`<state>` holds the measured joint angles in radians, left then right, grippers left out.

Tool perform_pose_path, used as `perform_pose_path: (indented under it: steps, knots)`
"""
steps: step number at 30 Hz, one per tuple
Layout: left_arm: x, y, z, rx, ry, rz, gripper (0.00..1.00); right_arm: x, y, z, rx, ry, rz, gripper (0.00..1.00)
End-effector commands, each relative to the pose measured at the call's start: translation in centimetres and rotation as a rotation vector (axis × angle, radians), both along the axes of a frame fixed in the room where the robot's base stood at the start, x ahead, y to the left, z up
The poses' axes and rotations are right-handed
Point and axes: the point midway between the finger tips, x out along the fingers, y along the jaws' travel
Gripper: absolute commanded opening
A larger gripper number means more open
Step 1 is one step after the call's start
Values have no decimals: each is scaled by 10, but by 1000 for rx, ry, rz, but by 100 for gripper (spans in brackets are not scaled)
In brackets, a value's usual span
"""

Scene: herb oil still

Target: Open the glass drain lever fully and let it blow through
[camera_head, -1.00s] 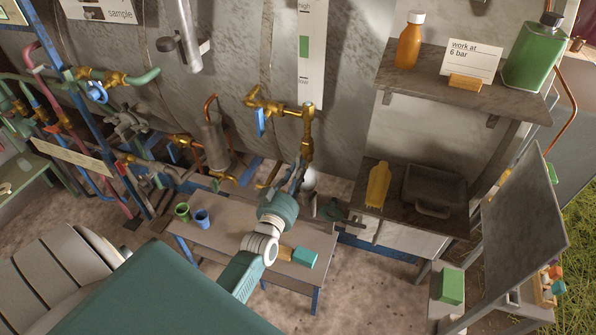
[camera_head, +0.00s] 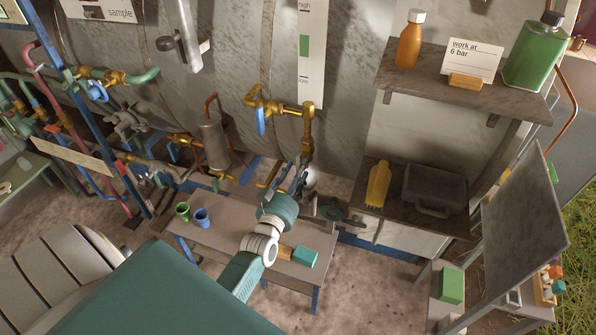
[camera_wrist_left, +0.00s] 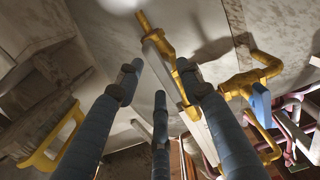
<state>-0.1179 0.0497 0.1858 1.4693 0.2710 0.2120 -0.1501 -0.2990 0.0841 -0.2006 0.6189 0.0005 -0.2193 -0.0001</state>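Brass valve fittings with a blue lever (camera_head: 261,120) are on the grey vessel wall, left of the level scale. The lever hangs down; it also shows in the wrist view (camera_wrist_left: 261,104). A brass elbow and pipe (camera_head: 307,130) run down just right of it. My left gripper (camera_head: 291,180) is below this pipe, above the small table. My right gripper is not in view.
Pipes and valves (camera_head: 100,90) crowd the left.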

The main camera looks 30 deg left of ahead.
Motion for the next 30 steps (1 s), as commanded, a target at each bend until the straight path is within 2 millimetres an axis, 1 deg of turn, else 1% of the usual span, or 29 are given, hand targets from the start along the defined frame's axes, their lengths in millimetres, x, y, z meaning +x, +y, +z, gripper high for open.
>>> perform_pose_path:
  steps: [5, 9, 15, 18, 21, 30]
  knots:
    - [-28, -6, -2, -1, 4, 0, 37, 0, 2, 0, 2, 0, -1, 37]
    - [-59, -14, -2, -1, 5, 1, 37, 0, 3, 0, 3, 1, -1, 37]
    - [-95, -22, -2, -3, 4, 1, 37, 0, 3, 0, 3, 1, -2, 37]
    - [-106, -25, -2, -3, 5, 1, 37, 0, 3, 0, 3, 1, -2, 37]
    - [-112, -27, -1, -4, 3, 0, 37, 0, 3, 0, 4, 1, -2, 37]
    - [-114, -27, -1, -3, 2, 0, 37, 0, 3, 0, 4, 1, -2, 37]
